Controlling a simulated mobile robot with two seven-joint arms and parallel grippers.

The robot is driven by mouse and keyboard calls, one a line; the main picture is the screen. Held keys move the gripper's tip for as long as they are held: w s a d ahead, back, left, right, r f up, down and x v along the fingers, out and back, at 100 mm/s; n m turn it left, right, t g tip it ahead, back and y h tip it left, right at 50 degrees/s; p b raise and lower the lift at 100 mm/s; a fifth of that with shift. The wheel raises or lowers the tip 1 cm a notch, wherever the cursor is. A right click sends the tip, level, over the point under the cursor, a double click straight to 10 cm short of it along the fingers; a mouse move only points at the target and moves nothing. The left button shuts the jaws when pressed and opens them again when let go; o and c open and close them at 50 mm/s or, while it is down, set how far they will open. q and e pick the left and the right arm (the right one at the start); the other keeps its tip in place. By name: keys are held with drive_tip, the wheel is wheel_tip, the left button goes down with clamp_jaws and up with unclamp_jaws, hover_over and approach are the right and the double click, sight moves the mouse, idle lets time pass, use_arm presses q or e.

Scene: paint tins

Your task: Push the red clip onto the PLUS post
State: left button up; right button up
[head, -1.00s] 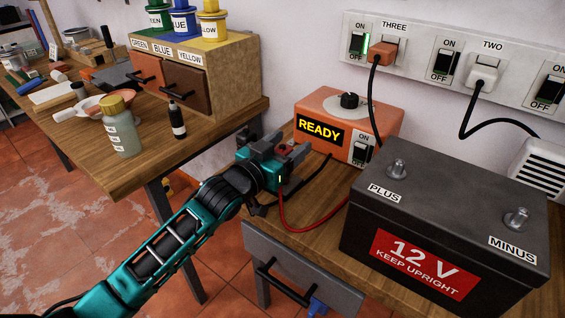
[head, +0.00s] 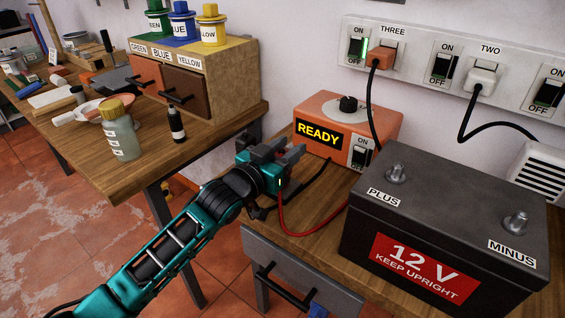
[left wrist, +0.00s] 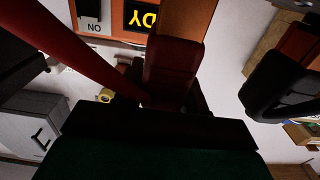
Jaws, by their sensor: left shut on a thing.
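My left gripper (head: 293,154) is shut on the red clip, in front of the orange charger in the head view. The clip is mostly hidden by the fingers there; in the left wrist view the dark red clip (left wrist: 169,72) shows between them. A red cable (head: 305,234) loops from the gripper towards the battery; it crosses the left wrist view (left wrist: 75,40) too. The PLUS post (head: 396,172) is a bare metal stud on the black battery (head: 440,195), to the right of and apart from the gripper. My right gripper is not in view.
The charger (head: 370,125) reads READY. The MINUS post (head: 517,221) stands on the battery's right end. A black cord hangs from the orange plug (head: 381,57) behind the battery. A drawer (head: 300,280) is below. A bottle (head: 122,135) stands on the left bench.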

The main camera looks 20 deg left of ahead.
use_arm(q)
drive_tip(key=shift+r, duration=0.15)
drive_tip(key=shift+r, duration=0.35)
wheel_tip(320, 180, up, 19)
drive_tip(key=p, duration=0.4)
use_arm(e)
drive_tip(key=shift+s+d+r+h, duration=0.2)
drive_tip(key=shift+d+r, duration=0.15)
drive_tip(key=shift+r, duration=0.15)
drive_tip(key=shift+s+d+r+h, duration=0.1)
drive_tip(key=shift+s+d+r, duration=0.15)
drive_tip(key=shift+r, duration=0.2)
use_arm(q)
drive_tip(key=o, duration=0.5)
drive_tip(key=c, duration=0.3)
drive_tip(key=shift+s+d+r, duration=0.6)
drive_tip(key=shift+s+d, duration=0.9)
drive_tip(key=shift+d, duration=1.95)
drive_tip(key=shift+s+d+r, duration=0.55)
drive_tip(key=shift+s+d, duration=0.9)
drive_tip(key=shift+d, duration=2)
drive_tip(key=shift+s+d+r, duration=0.6)
drive_tip(key=shift+s+d, duration=0.9)
drive_tip(key=shift+d, duration=1.95)
